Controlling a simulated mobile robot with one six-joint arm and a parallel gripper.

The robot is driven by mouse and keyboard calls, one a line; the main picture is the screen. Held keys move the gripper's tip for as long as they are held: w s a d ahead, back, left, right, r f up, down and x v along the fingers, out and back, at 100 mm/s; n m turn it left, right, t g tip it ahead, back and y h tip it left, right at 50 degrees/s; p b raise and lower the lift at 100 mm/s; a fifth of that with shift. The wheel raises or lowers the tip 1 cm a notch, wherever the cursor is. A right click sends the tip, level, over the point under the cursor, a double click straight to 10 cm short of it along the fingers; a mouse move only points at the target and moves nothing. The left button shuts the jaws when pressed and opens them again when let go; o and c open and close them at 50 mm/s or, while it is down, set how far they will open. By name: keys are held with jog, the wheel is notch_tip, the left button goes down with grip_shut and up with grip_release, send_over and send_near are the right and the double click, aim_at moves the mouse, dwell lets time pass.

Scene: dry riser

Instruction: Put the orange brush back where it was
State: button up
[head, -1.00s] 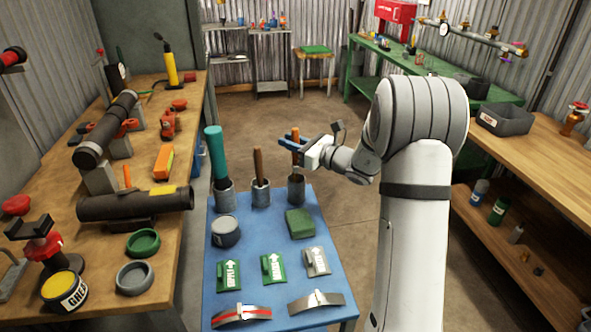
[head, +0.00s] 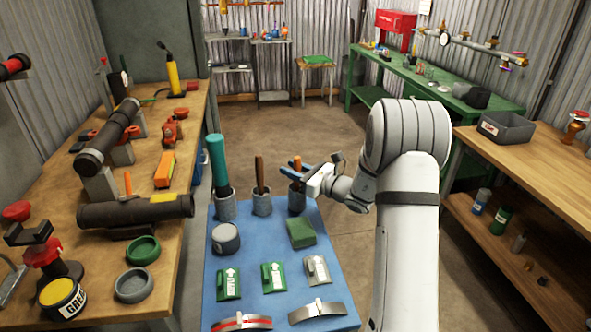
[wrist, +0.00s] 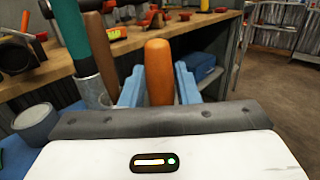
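The orange brush (head: 297,161) stands upright with its lower end inside the right-hand grey cup (head: 297,201) on the blue table (head: 268,243). Its bristle end is hidden in the cup. My gripper (head: 299,171) reaches in from the right, just above the cup rim, with a blue finger on each side of the handle. In the wrist view the orange handle (wrist: 159,72) fills the space between the two fingers, which appear to touch it.
A brown-handled brush (head: 260,174) and a teal-handled tool (head: 218,163) stand in cups to the left. A round grey container (head: 226,238), green block (head: 300,233), several tags and two curved metal pieces lie in front. A wooden bench (head: 160,240) borders the left.

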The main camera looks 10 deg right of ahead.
jog(key=shift+o, duration=1.3)
jog(key=shift+r, duration=0.1)
jog(key=shift+s+d, duration=0.15)
jog(key=shift+d, duration=0.05)
jog(key=v, duration=1.1)
jog(key=s+a+r+n+g+h, duration=0.1)
jog(key=s+a+n+g+h, duration=0.1)
jog(key=s+a+n+g, duration=1.1)
jog(key=s+d+n+t+h, duration=0.1)
jog(key=s+d+n+h, duration=0.2)
jog(key=s+n+h, duration=0.2)
jog(key=s+d+n+t+h, duration=0.1)
jog(key=s+d+n+h, duration=0.2)
jog(key=s+n+h, duration=0.3)
jog(key=s+n, duration=0.2)
jog(key=s, duration=0.3)
jog(key=shift+r+n, duration=0.35)
jog(key=shift+n, duration=0.05)
